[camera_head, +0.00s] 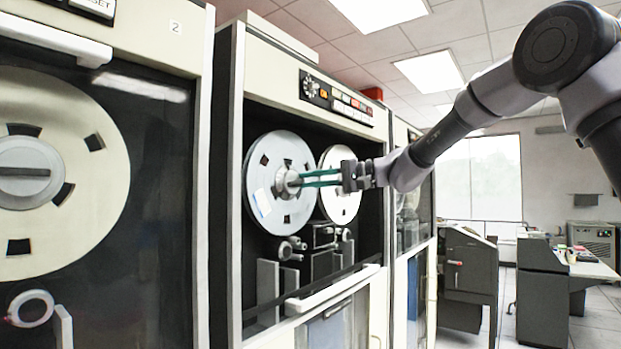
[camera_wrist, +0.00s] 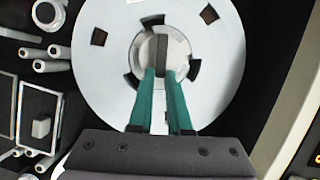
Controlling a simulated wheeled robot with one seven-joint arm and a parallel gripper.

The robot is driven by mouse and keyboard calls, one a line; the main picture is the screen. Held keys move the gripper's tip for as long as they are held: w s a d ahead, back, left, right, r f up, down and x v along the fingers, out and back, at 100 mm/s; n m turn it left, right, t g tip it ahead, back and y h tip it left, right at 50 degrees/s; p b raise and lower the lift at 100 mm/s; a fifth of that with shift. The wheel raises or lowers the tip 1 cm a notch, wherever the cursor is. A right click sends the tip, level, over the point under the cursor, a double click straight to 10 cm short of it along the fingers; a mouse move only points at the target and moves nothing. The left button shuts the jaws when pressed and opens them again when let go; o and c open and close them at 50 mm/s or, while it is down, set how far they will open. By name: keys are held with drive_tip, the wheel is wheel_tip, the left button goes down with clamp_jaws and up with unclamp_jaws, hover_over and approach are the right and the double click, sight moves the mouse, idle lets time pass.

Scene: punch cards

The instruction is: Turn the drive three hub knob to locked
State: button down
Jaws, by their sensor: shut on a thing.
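The hub knob (camera_head: 283,184) sits at the centre of the left grey tape reel (camera_head: 264,205) on the middle tape drive cabinet. My gripper (camera_head: 300,179) reaches in from the right, its teal fingers shut on the knob. In the wrist view the hub knob (camera_wrist: 161,50) is round and pale with a dark grip bar standing upright in the picture, and my gripper's fingertips (camera_wrist: 161,74) sit at the bar's lower end, one on each side. The reel (camera_wrist: 100,75) fills much of that view. No locked marking is readable.
A second reel (camera_head: 340,170) is close to the right, behind my gripper. A drive marked 2 (camera_head: 176,27) with a large reel (camera_head: 70,170) stands at the left. The cabinet's handle ledge (camera_head: 335,290) juts out below. Desks and open floor lie far right.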

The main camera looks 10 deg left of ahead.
drive_tip(key=shift+f+m+y, duration=0.35)
drive_tip(key=shift+m+y, duration=0.15)
drive_tip(key=shift+m, duration=0.5)
drive_tip(key=c, duration=0.9)
unclamp_jaws()
drive_tip(key=shift+o, duration=0.2)
drive_tip(key=d, duration=1.1)
drive_tip(key=shift+f, duration=0.1)
